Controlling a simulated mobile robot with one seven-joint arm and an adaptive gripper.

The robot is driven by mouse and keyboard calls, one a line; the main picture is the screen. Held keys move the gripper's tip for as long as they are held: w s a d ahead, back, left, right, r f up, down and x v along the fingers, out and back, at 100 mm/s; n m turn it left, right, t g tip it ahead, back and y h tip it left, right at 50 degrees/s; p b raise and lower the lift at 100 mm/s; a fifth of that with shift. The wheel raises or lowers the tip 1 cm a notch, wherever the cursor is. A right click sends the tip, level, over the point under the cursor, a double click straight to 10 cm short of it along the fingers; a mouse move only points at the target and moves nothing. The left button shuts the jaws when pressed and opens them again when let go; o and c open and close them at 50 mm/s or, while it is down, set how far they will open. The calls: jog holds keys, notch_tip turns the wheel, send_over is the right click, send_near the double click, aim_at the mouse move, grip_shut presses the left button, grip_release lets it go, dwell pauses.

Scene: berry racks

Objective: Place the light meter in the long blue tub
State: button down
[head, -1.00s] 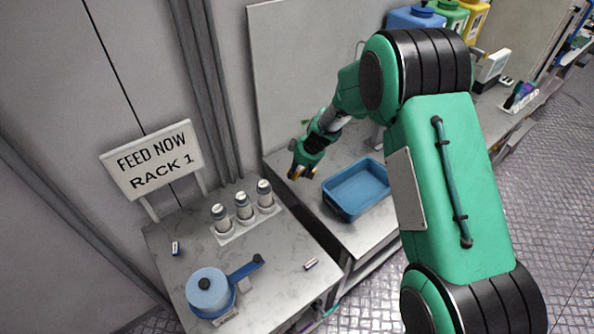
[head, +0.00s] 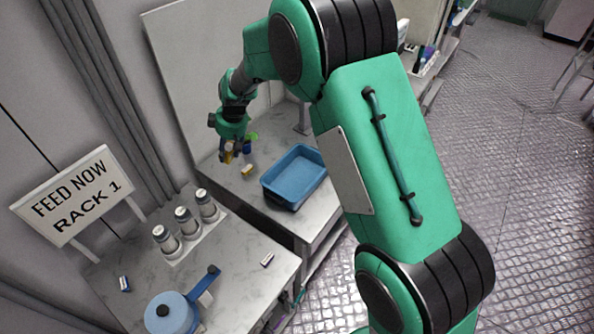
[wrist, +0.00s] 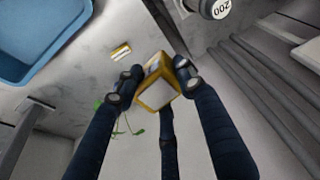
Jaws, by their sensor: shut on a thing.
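My gripper (head: 237,150) is shut on a small yellow box with a pale face, which appears to be the light meter (wrist: 158,94). In the wrist view the gripper's dark fingers (wrist: 155,80) press on its sides. In the head view only a bit of yellow (head: 228,156) shows between the fingers. The blue tub (head: 294,178) sits on the bench to the right of my gripper and looks empty. In the wrist view the tub (wrist: 28,40) is at upper left, apart from the held box.
A small yellow-and-white item (head: 247,170) lies on the bench between gripper and tub. Green bits (wrist: 120,120) show beside the fingers. Several capped bottles (head: 187,220) stand in a rack on the front table, with a blue pan-like object (head: 170,313) and a "FEED NOW RACK 1" sign (head: 75,195).

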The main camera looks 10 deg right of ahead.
jog(key=s+d+m+g+h, duration=0.1)
jog(key=d+m+g+h, duration=0.1)
jog(key=d, duration=2.2)
send_over(297, 182)
jog(key=shift+h, duration=0.4)
jog(key=shift+f+b, duration=0.35)
jog(key=shift+f, duration=2.4)
jog(key=shift+f, duration=0.1)
jog(key=shift+w+f+b, duration=0.1)
jog(key=shift+f+b, duration=0.2)
jog(key=shift+f, duration=2.75)
jog(key=shift+f, duration=1.9)
jog(key=shift+f, duration=0.1)
